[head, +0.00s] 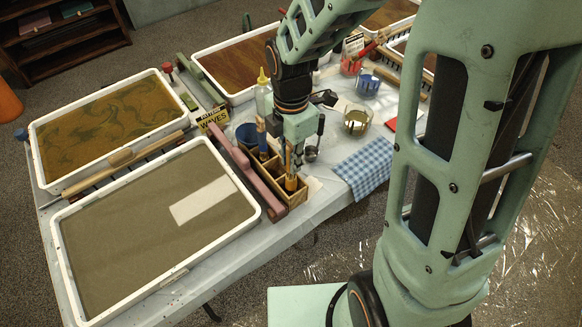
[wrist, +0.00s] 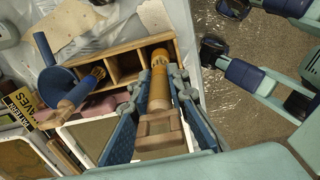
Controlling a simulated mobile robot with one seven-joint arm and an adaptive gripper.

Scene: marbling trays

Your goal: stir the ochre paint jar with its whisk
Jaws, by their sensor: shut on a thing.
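My gripper (head: 294,160) is over the right end of the wooden caddy (head: 297,201). Its fingers are shut on a whisk with an ochre band (head: 291,182). In the wrist view the whisk (wrist: 159,82) runs between the two fingers, with its far end at the caddy's end compartment. I cannot tell whether that end is clear of the compartment. A jar with ochre-looking paint (head: 356,120) stands on the table to the right of and behind the gripper, apart from it.
A blue-banded whisk (head: 262,140) stands in the caddy. A blue jar (head: 367,85) and a red jar (head: 350,64) stand behind the ochre one. A checked cloth (head: 362,165) lies at the table's right edge. A white-rimmed tray (head: 78,298) fills the left front.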

